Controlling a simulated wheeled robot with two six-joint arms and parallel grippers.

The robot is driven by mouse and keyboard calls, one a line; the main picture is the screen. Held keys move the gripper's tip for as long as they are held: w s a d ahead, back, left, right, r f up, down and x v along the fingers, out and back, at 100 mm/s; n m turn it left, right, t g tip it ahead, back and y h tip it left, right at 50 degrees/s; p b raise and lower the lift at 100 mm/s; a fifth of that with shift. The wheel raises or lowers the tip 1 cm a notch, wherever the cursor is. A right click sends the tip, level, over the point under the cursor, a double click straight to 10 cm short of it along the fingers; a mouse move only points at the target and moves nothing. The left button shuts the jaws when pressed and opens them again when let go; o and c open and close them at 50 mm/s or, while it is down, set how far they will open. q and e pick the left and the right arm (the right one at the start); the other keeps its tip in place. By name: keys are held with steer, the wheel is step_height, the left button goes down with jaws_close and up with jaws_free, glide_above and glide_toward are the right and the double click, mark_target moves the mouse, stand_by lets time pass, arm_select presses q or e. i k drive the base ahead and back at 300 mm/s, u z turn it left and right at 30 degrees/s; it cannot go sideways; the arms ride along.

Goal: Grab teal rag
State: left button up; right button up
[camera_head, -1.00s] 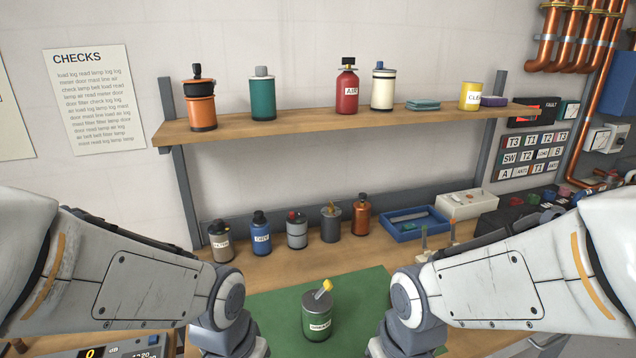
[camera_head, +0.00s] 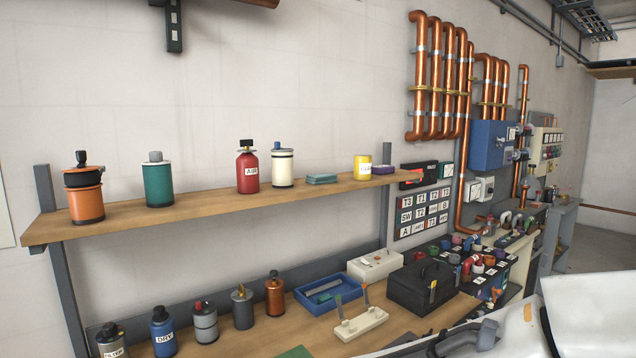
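The teal rag (camera_head: 321,178) lies folded flat on the wooden wall shelf (camera_head: 225,203). A cream canister (camera_head: 283,168) stands to its left and a yellow container (camera_head: 363,168) to its right. No gripper is near the rag. Part of my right arm shows at the lower right, but its fingertips cannot be made out. My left gripper is out of view.
A red bottle (camera_head: 247,171), a teal canister (camera_head: 157,183) and an orange canister (camera_head: 84,193) also stand on the shelf. Below are several canisters, a blue tray (camera_head: 330,296) and a black box (camera_head: 421,289) on the bench. Copper pipes (camera_head: 420,80) run up the wall.

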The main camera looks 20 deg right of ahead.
mark_target(316, 179)
steer(key=z, duration=2.25)
steer(key=i, duration=1.6)
steer(key=u, duration=3.5)
